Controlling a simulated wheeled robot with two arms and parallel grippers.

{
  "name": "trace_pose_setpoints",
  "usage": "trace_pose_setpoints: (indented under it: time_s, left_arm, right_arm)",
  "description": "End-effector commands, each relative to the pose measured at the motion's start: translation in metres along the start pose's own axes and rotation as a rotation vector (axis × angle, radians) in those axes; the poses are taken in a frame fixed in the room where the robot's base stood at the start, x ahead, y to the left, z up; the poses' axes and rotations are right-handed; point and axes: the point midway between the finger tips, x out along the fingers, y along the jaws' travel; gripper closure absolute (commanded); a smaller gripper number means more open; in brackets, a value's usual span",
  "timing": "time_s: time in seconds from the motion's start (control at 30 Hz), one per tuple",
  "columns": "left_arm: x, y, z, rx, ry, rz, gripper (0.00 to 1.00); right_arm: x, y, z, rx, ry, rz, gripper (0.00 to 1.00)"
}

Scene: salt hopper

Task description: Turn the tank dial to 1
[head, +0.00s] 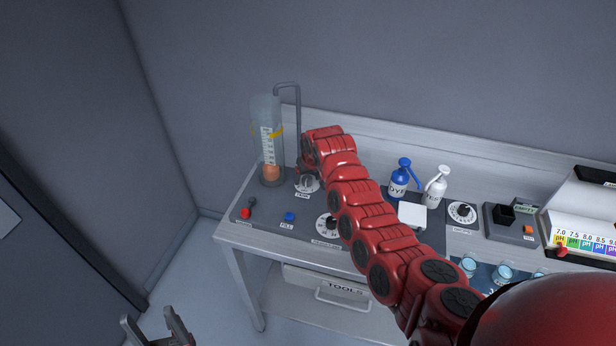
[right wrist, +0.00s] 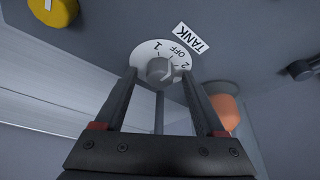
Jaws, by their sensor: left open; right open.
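The tank dial (head: 307,183) is on the grey panel beside the clear cylinder in the head view. In the right wrist view the dial (right wrist: 158,71) has a white face marked 1, OFF and 2, with a TANK label (right wrist: 193,38). Its grey knob seems to point toward the side of OFF and 2; the exact setting is unclear. My right gripper (right wrist: 161,74) is open, with its fingers on either side of the knob; contact cannot be told. In the head view the red arm mostly hides this gripper. My left gripper (head: 157,326) is open and empty at the bottom left, away from the bench.
The clear cylinder (head: 267,140) with an orange float (head: 271,173) and a grey pipe (head: 298,120) stand close to the dial. A red knob (head: 245,212), a blue FILL button (head: 289,216) and another dial (head: 327,223) are nearby. Bottles (head: 399,181) stand right of my arm.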

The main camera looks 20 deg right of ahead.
Motion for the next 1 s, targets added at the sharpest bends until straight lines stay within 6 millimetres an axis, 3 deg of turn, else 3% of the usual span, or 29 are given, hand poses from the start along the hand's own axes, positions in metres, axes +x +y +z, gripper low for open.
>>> trace_pose_setpoints:
  time_s: [0.07, 0.47, 0.77, 1.0]
  left_arm:
    - [0.0, 0.0, 0.0, 0.0, 0.0, 0.0, 0.37]
    - [0.0, 0.0, 0.0, 0.0, 0.0, 0.0, 0.37]
    - [-0.004, 0.0, 0.001, 0.0, 0.0, 0.0, 0.37]
    - [-0.023, 0.001, 0.004, 0.0, 0.0, 0.0, 0.37]
  right_arm:
    - [0.0, 0.0, 0.0, 0.0, 0.0, 0.0, 0.3]
    - [0.0, 0.0, 0.0, 0.0, -0.001, 0.001, 1.0]
    - [0.001, 0.001, 0.0, -0.016, 0.0, -0.006, 1.0]
    - [0.004, 0.002, 0.001, -0.114, 0.001, -0.047, 1.0]
